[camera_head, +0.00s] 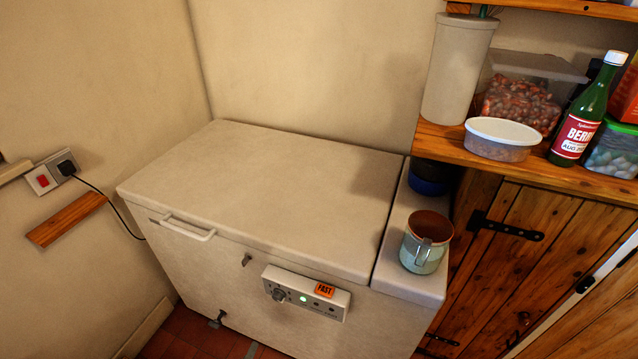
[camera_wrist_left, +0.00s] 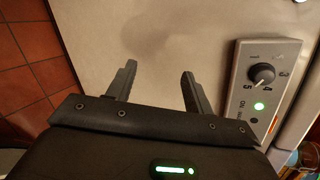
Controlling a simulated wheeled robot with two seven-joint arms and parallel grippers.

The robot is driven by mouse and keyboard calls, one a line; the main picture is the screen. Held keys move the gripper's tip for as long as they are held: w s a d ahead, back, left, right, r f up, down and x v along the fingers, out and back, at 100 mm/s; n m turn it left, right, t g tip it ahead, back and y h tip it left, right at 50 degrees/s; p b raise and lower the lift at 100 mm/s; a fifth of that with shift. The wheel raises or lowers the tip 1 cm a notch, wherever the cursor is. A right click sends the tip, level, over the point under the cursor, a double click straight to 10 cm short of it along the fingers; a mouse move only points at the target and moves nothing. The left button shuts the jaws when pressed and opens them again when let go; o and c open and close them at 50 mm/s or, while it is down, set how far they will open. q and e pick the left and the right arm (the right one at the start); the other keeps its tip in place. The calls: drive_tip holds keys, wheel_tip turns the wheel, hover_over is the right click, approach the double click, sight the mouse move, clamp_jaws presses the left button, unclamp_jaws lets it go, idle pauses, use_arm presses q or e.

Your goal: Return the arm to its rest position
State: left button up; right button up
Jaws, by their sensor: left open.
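My left gripper (camera_wrist_left: 158,72) shows in the left wrist view. Its two dark fingers are apart with nothing between them. Beyond the fingers is the plain pale front of the chest freezer, which also shows in the head view (camera_head: 260,195) with its lid shut. I cannot tell how far the fingertips are from it. The freezer's control panel (camera_wrist_left: 262,90), with a knob and a lit green light, is right of the fingers; it also shows in the head view (camera_head: 305,294). I cannot make out either gripper in the head view.
A mug (camera_head: 422,250) and a dark blue container (camera_head: 430,178) stand on the freezer's right ledge. A shelf (camera_head: 470,150) at right holds a green bottle (camera_head: 588,110) and several containers. A cable runs from the wall socket (camera_head: 45,178). The freezer lid is bare.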

use_arm(q)
drive_tip(key=s+a+f+n+g+y, duration=0.1)
drive_tip(key=s+a+f+n+g, duration=0.25)
drive_tip(key=s+f+n, duration=0.4)
drive_tip(key=s+a+f+n+g+y, duration=0.25)
drive_tip(key=s+f+n+g, duration=0.25)
drive_tip(key=s+f+n, duration=0.3)
drive_tip(key=s+f+n+g, duration=0.1)
drive_tip(key=s+n+g, duration=0.1)
drive_tip(key=s, duration=0.8)
drive_tip(key=s+f+n+g+h, duration=0.1)
drive_tip(key=s+n, duration=0.3)
drive_tip(key=s, duration=0.7)
drive_tip(key=shift+s+a+f+n+g, duration=0.2)
drive_tip(key=shift+f+n+g, duration=0.2)
drive_tip(key=shift+f, duration=0.2)
